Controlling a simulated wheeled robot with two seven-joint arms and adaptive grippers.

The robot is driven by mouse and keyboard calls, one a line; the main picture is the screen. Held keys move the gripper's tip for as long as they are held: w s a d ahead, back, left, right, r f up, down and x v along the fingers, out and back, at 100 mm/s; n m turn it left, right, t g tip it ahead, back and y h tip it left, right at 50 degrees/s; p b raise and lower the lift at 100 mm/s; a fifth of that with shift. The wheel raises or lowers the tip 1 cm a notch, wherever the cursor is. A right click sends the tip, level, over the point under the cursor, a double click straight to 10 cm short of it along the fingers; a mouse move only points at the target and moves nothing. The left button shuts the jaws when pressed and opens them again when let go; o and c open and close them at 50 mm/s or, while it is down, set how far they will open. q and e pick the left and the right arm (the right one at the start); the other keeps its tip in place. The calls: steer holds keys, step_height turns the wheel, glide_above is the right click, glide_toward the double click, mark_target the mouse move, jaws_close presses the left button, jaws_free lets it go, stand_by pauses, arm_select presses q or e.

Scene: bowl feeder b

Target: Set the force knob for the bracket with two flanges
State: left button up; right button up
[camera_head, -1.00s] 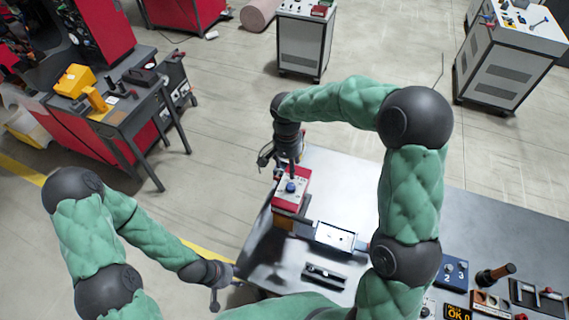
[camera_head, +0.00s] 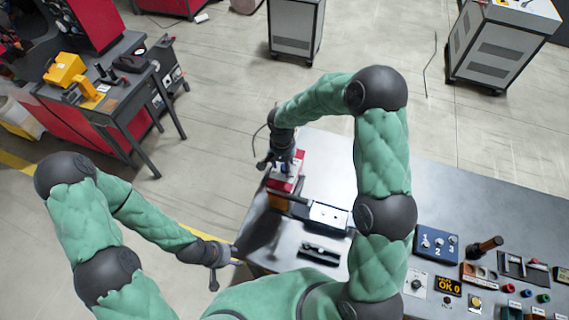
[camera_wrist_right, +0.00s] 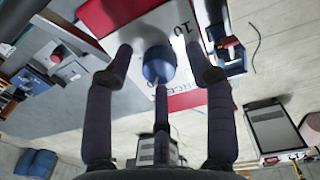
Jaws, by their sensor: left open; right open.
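The force knob is a blue round knob (camera_wrist_right: 158,65) with a pale pointer on a white plate (camera_wrist_right: 182,35) marked "10" and partly visible lettering. The plate is on top of a red box (camera_head: 284,186) at the table's far left end. My right gripper (camera_head: 279,166) is over the box, fingers pointing down, and hides most of the knob in the head view. In the right wrist view its open fingers (camera_wrist_right: 166,70) spread around the knob; contact cannot be told. My left gripper (camera_head: 227,272) is open and empty by the table's left edge. I cannot identify the two-flange bracket.
Beside the red box on the grey table (camera_head: 470,210) are a pale tray (camera_head: 328,216) and a dark slotted block (camera_head: 319,254). A blue numbered switch panel (camera_head: 437,244) and an "OK 0" display (camera_head: 448,286) lie to the right.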

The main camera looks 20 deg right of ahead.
jaws_close()
stand_by(0.3)
steer(key=n+b, duration=0.2)
steer(key=n, duration=0.1)
steer(key=shift+f+n, duration=0.1)
steer(key=shift+n, duration=0.2)
steer(key=n+b, duration=0.2)
steer(key=n, duration=0.1)
steer(key=shift+s+n, duration=0.1)
steer(key=shift+n, duration=0.3)
steer(key=n, duration=0.4)
steer(key=shift+n+t, duration=0.3)
steer(key=shift+n, duration=1.8)
